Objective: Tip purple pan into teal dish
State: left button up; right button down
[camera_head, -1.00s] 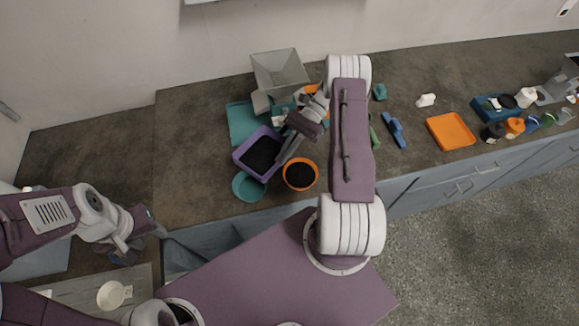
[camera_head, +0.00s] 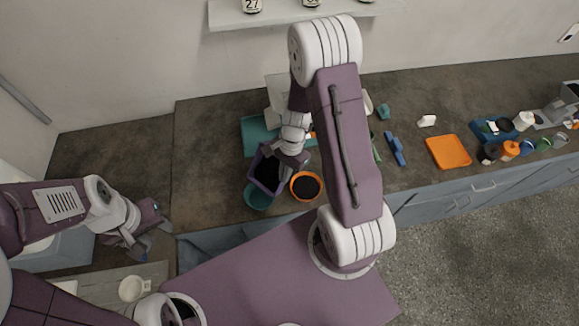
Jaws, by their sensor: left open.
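The purple pan (camera_head: 263,186) holds dark material and is tilted, with its lower edge toward the teal dish. The round teal dish (camera_head: 257,198) stands near the counter's front edge, partly hidden under the pan. My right gripper (camera_head: 284,171) is at the pan's right side and appears shut on its rim; the fingertips are small and partly hidden. My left gripper (camera_head: 146,246) is open and empty, left of the counter's front corner, well away from the pan.
An orange bowl (camera_head: 306,187) of dark material stands just right of the pan. A teal tray (camera_head: 257,133) lies behind it. An orange tray (camera_head: 448,152) and a blue item (camera_head: 396,149) lie further right. The counter's left part is clear.

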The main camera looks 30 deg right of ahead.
jog(key=shift+s+a+r+t+h+p, duration=0.2)
jog(key=shift+a+h+p, duration=0.35)
jog(key=shift+p, duration=1.5)
jog(key=shift+s+a+r+t+h+p, duration=0.15)
jog(key=shift+a+t+h+p, duration=0.4)
jog(key=shift+p, duration=1.5)
jog(key=shift+s+a+r+t+h+p, duration=0.2)
jog(key=shift+h+p, duration=0.6)
jog(key=shift+p, duration=1.25)
jog(key=p, duration=0.1)
jog(key=a+h+p, duration=0.1)
jog(key=a+f+h+p, duration=0.1)
jog(key=shift+s+t, duration=0.3)
jog(key=shift+t, duration=0.05)
jog(key=a+h, duration=0.1)
jog(key=s+a+t+h+b, duration=0.1)
jog(key=a+h+b, duration=0.1)
jog(key=h, duration=0.1)
jog(key=shift+s+f, duration=0.15)
jog(key=shift+f, duration=0.15)
